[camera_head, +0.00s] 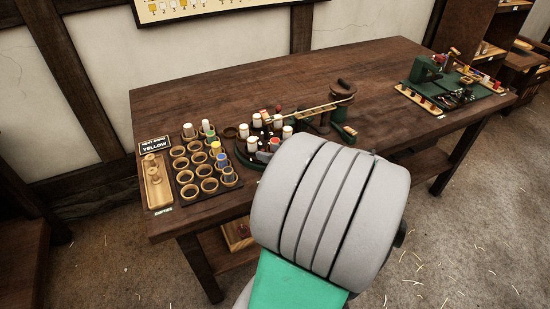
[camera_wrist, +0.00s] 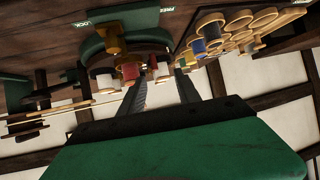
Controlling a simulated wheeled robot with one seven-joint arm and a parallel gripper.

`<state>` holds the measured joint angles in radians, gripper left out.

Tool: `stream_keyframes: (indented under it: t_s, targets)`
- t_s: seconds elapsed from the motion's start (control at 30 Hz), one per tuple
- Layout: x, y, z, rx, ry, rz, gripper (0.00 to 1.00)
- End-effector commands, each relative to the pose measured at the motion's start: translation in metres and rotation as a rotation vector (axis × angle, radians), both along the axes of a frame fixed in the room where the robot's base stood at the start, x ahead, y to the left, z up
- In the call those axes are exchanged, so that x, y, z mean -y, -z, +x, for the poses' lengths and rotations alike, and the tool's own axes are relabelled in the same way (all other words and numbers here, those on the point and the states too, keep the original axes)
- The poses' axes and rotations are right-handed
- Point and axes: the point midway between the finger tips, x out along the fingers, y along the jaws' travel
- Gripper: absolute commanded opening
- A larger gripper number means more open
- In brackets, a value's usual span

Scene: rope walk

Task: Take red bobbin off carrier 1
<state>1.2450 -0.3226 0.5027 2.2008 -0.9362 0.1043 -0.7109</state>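The braiding machine (camera_head: 243,160) stands on the wooden table with several bobbins on its round green base. A red-topped bobbin (camera_head: 274,142) is at its front, close to the grey arm link. In the wrist view, which is turned over, a red bobbin (camera_wrist: 130,71) sits upright between white ones, just beyond the tip of the left finger. My gripper (camera_wrist: 158,82) has its two dark fingers apart, with nothing held between them. The head view hides my gripper behind my arm. Carrier numbers cannot be read.
A dark tray (camera_head: 177,203) of wooden rings, some holding bobbins, stands left of the machine. A wooden tray marked "EMPTIES" (camera_head: 153,196) lies beside it under a sign (camera_head: 154,146) reading "YELLOW". A green board (camera_head: 472,104) with tools is at the right.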

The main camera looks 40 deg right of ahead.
Motion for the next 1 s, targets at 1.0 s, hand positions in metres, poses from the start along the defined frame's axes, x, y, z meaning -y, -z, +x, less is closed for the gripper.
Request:
stream_keyframes:
  t_s: [1.0]
  targets:
    - [0.057,0.028,0.047,0.126,0.102,-0.041,0.31]
